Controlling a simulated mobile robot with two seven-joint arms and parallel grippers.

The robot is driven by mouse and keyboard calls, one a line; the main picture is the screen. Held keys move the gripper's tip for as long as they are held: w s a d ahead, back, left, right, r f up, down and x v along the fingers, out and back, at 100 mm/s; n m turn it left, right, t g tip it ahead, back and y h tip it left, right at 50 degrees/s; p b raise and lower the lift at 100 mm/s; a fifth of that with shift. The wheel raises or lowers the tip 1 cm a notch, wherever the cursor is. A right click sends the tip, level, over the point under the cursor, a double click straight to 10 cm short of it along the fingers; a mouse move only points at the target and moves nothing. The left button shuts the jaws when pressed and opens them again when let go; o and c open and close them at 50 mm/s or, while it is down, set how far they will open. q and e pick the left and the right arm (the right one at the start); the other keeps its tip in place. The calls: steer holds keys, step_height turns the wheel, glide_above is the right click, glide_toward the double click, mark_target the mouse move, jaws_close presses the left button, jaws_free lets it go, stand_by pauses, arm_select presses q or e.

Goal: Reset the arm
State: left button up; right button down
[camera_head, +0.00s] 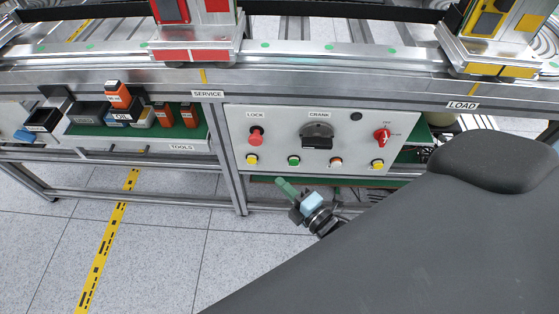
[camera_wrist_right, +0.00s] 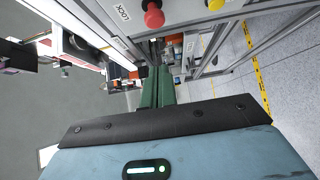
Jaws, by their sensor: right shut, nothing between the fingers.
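My right gripper (camera_head: 281,183) is in the head view, below the control panel (camera_head: 245,120) and in front of the lower part of the bench frame. It has a light blue body and green fingers. In the right wrist view its green fingers (camera_wrist_right: 157,72) lie together, shut with nothing between them. The fingers point toward the bench and look apart from the panel. My left gripper is in neither view.
The panel carries a red LOCK button (camera_head: 256,137), a black CRANK knob (camera_head: 317,136), a red rotary switch (camera_head: 382,135) and several small buttons. A TOOLS shelf (camera_head: 140,131) with bins is at left. Rails (camera_head: 330,52) carry two carriages. Floor at lower left is open.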

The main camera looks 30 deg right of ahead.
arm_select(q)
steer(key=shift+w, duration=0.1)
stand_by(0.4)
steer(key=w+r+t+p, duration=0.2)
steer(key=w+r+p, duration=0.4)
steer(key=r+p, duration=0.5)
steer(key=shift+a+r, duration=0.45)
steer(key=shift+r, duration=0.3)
arm_select(e)
steer(key=s+a+r+m+g+h, duration=0.1)
steer(key=s+m+g, duration=0.7)
steer(key=s+m, duration=1)
steer(key=s, duration=0.9)
steer(key=shift+s+a+r+g, duration=0.2)
steer(key=shift+a+g, duration=0.1)
steer(key=shift+g, duration=0.1)
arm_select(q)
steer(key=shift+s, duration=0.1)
